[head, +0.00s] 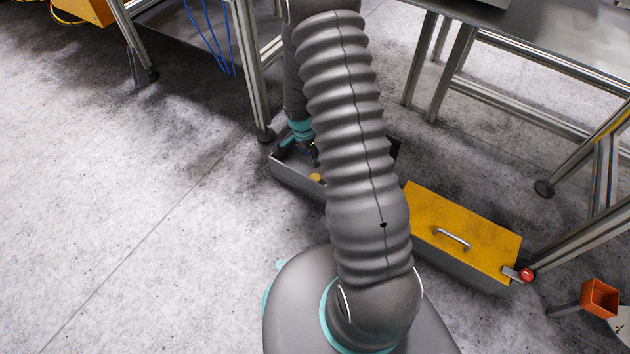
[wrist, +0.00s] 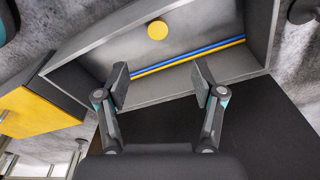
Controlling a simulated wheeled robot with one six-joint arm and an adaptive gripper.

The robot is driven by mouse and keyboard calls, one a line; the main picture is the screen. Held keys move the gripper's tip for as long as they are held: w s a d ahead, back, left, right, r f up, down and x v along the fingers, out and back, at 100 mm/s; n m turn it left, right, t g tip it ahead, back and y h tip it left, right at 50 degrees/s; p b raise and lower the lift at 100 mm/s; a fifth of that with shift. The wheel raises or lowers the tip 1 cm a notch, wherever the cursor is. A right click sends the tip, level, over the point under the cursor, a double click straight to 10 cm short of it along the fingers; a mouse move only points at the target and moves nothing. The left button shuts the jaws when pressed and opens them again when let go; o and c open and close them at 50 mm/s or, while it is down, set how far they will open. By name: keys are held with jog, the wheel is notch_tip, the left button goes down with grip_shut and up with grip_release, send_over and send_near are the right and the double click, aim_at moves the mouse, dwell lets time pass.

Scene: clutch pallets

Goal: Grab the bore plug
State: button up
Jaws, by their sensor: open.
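The bore plug looks to be the round yellow disc (wrist: 157,30) inside an open grey bin (wrist: 90,62). It also shows in the head view (head: 316,177), near the bin's front wall. My gripper (wrist: 161,84) is open, with nothing between its fingers. In the wrist view the disc lies beyond the fingertips, roughly in line with the gap between them and apart from both. In the head view my gripper (head: 314,156) is down over the bin, partly hidden by my arm, which also hides much of the bin.
A blue rod (wrist: 215,44) and a yellow rod (wrist: 180,63) lie in the bin beside the disc. A yellow lid with a handle (head: 463,225) covers the section to the right. Metal table legs (head: 250,70) stand close behind the bin. The floor at left is clear.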

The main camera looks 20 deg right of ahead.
jog(key=b, duration=0.1)
send_over(315, 177)
jog(key=f, duration=0.6)
jog(key=a+f, duration=0.1)
jog(key=f, duration=0.2)
jog(key=shift+s+d+f+b, duration=0.1)
jog(key=shift+d+f+b, duration=0.1)
jog(key=shift+f, duration=0.65)
jog(key=shift+w+d+f+b, duration=0.1)
jog(key=shift+d+f+b, duration=0.05)
jog(key=shift+f, duration=0.75)
jog(key=shift+s+d+f+b, duration=0.1)
jog(key=shift+d+f+b, duration=0.1)
jog(key=shift+f, duration=0.65)
jog(key=c, duration=1.1)
